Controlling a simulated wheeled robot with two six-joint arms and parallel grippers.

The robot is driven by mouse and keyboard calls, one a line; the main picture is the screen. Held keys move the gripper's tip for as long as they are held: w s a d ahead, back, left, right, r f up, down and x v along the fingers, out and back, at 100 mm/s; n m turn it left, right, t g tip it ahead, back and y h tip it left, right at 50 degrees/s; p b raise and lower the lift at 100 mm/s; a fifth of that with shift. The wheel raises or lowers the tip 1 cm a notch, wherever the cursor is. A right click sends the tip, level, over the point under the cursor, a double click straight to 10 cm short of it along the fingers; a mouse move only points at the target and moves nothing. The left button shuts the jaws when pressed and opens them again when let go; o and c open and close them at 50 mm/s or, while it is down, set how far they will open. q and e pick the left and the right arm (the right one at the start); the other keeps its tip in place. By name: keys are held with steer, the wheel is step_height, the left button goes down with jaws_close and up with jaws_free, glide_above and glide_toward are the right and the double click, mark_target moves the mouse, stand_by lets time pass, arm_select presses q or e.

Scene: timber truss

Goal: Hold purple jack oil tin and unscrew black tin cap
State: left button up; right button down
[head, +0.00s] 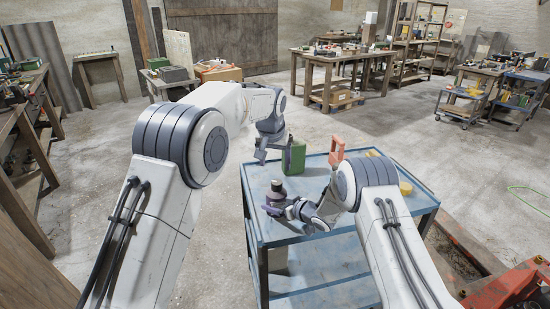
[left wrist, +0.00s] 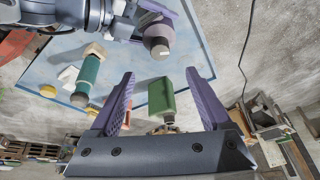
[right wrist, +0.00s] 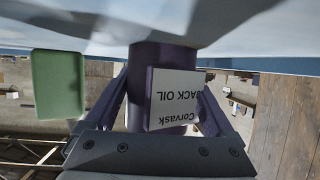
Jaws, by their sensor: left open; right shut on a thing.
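The purple jack oil tin (head: 277,195) stands near the left part of the blue cart top, with its dark cap (head: 277,184) on top. My right gripper (head: 276,209) is shut around the tin's body. In the right wrist view the tin (right wrist: 138,105) sits between the fingers, and its white label reads upside down. In the left wrist view the cap (left wrist: 158,47) faces my left camera. My left gripper (head: 270,151) is open and empty, beyond the tin and apart from it, near a green can (head: 297,156). The tin's lower part is hidden by the right gripper in the head view.
The blue cart (head: 262,228) also holds an orange object (head: 337,151) and a yellow round item (head: 405,188). A teal cylinder (left wrist: 88,74) lies in the left wrist view. The green can stands close to my left gripper. Workbenches line the walls, with open floor around the cart.

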mark_target(277, 182)
arm_select(q)
steer(key=x, duration=1)
steer(key=shift+f, duration=0.1)
jaws_close()
stand_by(0.4)
stand_by(1.0)
steer(key=n, duration=0.2)
steer(key=n+y, duration=0.1)
steer(key=n, duration=0.1)
steer(key=shift+d+y, duration=0.2)
steer(key=shift+y, duration=0.1)
steer(key=n, duration=0.2)
steer(key=n+y, duration=0.1)
steer(key=n, duration=0.1)
steer(key=shift+g+y, duration=0.3)
steer(key=shift+g, duration=0.1)
steer(key=shift+n, duration=0.3)
